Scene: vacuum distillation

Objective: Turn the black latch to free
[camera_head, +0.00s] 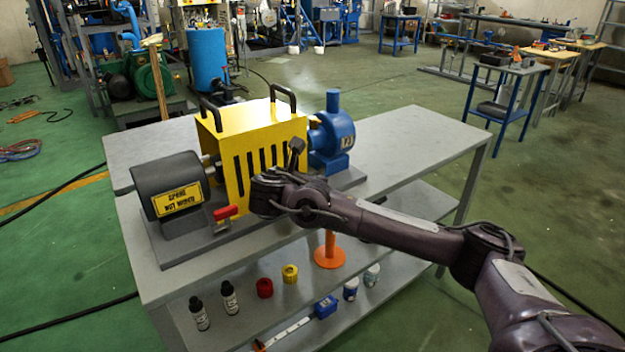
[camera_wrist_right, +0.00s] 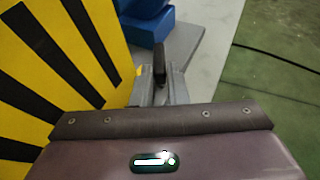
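The black latch (camera_head: 297,150) stands up at the front right edge of the yellow, black-slotted guard (camera_head: 235,165). In the right wrist view, the black latch (camera_wrist_right: 159,62) lies between the two grey fingers of my right gripper (camera_wrist_right: 159,78). The fingers are close on both sides of it; whether they press on it cannot be told. In the head view, my right arm's hand is in front of the guard and hides its lower right part and the latch's base. My left gripper is not in view.
The grey bench top (camera_head: 420,140) is clear at right.

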